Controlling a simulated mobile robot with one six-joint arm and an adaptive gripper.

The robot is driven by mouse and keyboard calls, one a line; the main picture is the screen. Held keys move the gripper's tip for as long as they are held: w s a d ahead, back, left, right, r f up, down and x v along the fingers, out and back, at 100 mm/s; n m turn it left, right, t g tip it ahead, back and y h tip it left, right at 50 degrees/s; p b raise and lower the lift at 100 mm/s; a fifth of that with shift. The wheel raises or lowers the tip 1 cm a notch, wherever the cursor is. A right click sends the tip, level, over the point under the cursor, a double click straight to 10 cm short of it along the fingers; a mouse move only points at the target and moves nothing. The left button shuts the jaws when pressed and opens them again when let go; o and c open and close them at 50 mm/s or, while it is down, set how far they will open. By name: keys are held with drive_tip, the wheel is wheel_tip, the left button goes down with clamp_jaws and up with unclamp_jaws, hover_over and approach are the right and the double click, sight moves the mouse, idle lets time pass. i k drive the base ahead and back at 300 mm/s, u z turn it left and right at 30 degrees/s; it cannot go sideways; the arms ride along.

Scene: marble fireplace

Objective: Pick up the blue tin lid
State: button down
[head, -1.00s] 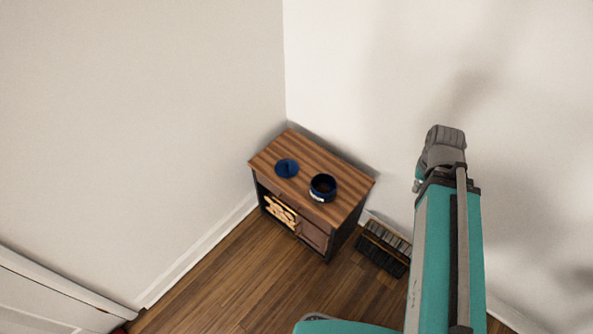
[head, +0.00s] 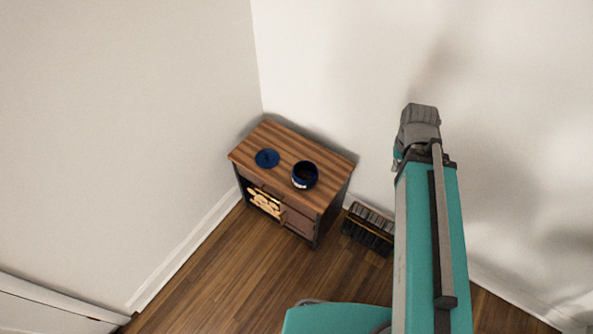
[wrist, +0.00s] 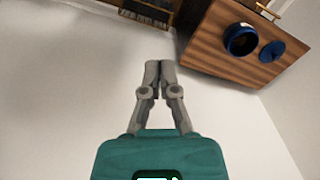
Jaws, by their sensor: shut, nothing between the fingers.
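The blue tin lid (head: 267,158) is a flat dark-blue disc lying on the wooden top of a small cabinet (head: 285,137). An open round blue tin (head: 305,175) stands just right of it in the head view, apart from it. In the wrist view the lid (wrist: 272,51) lies at the upper right, beside the tin (wrist: 240,40). My gripper (wrist: 152,64) is shut and empty, in front of the pale wall, well away from the lid. In the head view my arm rises at the right; the fingers cannot be made out there.
The cabinet stands in a corner between two pale walls. Its open shelf holds pale logs (head: 265,203). A dark slatted object (head: 369,229) sits on the floor to its right. A white panel (head: 50,305) is at the lower left. The wood floor before the cabinet is clear.

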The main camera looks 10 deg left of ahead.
sight(266, 158)
drive_tip(key=u, duration=0.95)
drive_tip(key=i, duration=0.3)
drive_tip(key=u, duration=0.1)
